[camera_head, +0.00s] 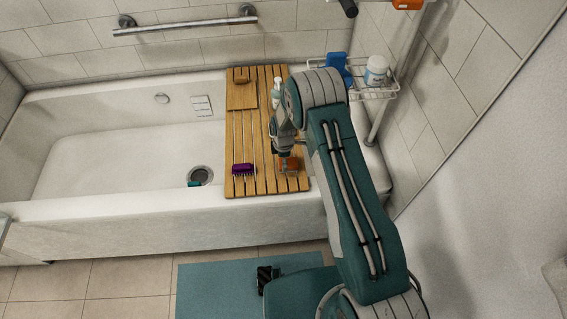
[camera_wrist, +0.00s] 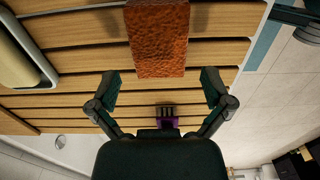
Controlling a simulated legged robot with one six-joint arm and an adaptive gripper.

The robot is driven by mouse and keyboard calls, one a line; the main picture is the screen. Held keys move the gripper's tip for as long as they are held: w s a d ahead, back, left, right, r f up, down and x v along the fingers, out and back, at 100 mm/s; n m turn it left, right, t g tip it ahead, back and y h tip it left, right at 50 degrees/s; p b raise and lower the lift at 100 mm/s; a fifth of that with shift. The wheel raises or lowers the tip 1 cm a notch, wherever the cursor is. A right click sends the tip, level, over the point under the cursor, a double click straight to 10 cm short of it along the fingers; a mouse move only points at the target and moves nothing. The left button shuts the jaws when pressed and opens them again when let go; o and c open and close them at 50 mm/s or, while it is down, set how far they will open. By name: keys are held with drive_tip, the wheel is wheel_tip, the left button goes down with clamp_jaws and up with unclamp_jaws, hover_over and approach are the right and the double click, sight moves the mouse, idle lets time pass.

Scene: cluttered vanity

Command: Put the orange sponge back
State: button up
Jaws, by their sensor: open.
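The orange sponge (camera_head: 290,165) lies near the front end of the slatted wooden bath tray (camera_head: 241,187), on its right side. In the wrist view the orange sponge (camera_wrist: 157,42) is a brown-orange block at the top middle, on the wooden slats (camera_wrist: 60,88). My gripper (camera_head: 284,152) is over the tray at the sponge, partly hidden by my arm. In the wrist view my gripper (camera_wrist: 158,88) is open, its two fingertips apart, with the sponge ahead of and between them. Nothing is held.
A purple brush (camera_head: 243,169) lies on the tray left of the sponge. A pale bottle (camera_head: 277,92) stands farther back. A wire corner shelf (camera_head: 375,92) holds a blue bottle (camera_head: 337,68) and a white tub (camera_head: 376,70); an orange item (camera_head: 407,4) sits on a higher shelf.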

wheel_tip(320, 180, up, 10)
idle(0.3)
drive_tip(key=s+d+r+m+t, duration=0.1)
drive_tip(key=s+d+r+m, duration=0.15)
drive_tip(key=r, duration=0.65)
drive_tip(key=s+d+r+m+t, duration=0.1)
drive_tip(key=s+r+m, duration=0.25)
drive_tip(key=r, duration=0.55)
drive_tip(key=s+d+r+m+t, duration=0.1)
drive_tip(key=s+d+r+m, duration=0.15)
drive_tip(key=r, duration=0.65)
drive_tip(key=s+d+r+m+t, duration=0.1)
drive_tip(key=s+r+m, duration=0.3)
drive_tip(key=s, duration=0.7)
drive_tip(key=s+d+r+m+t, duration=0.1)
drive_tip(key=s+d+r+m, duration=0.2)
drive_tip(key=s, duration=0.8)
wheel_tip(320, 180, up, 2)
drive_tip(key=m, duration=0.2)
drive_tip(key=shift+s+d+r+m+t, duration=0.15)
drive_tip(key=shift+s+d+m+t, duration=0.05)
drive_tip(key=shift+s+m+t, duration=0.15)
